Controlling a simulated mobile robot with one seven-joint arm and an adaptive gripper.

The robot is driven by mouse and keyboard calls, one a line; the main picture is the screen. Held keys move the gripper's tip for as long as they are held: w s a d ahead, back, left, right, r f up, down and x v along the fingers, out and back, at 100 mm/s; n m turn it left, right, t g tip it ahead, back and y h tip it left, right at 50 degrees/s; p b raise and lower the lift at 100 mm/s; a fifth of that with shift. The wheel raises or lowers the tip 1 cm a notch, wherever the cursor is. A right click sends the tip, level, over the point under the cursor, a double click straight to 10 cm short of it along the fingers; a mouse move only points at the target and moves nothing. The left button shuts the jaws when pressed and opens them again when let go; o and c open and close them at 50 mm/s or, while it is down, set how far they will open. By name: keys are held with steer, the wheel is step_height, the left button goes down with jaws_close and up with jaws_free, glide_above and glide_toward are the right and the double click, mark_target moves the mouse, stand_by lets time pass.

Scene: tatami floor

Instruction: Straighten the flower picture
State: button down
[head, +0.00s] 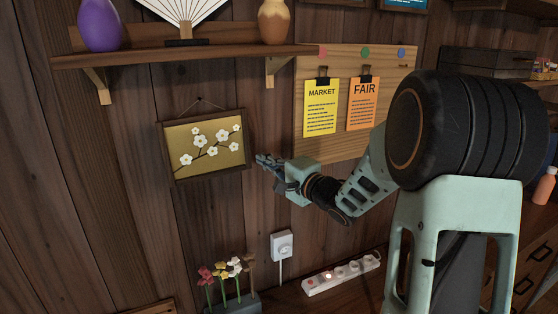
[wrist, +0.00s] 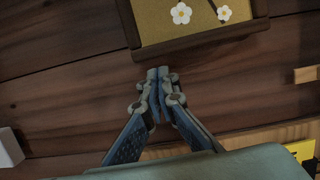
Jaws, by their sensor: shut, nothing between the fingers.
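The flower picture (head: 208,145) hangs by a cord from a nail on the wooden wall; it has a dark frame and white blossoms on gold. In the slanted head view its right end sits higher than its left; whether it is truly level I cannot tell. Its right side also shows at the top of the wrist view (wrist: 195,41). My gripper (head: 262,160) is beside the frame's lower right side, fingers pointing at it. In the wrist view the closed, empty fingertips (wrist: 158,74) appear just short of the frame edge; contact is unclear.
A shelf (head: 190,56) with a purple vase, fan and tan vase is above. A notice board (head: 314,148) with two posters is right of the picture. Below are an outlet (head: 282,245), potted flowers (head: 233,300) and a power strip (head: 340,275). Wall left of the picture is bare.

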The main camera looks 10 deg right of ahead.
steer(key=shift+a+f, duration=0.1)
steer(key=shift+a, duration=0.3)
steer(key=shift+s, duration=0.1)
steer(key=shift+s+a+f+m+p, duration=0.1)
steer(key=shift+a+f+m+p, duration=0.1)
steer(key=shift+a, duration=0.2)
steer(key=shift+a+f+m+p, duration=0.1)
steer(key=shift+a+p, duration=0.05)
steer(key=shift+a, duration=0.25)
steer(key=shift+d, duration=0.1)
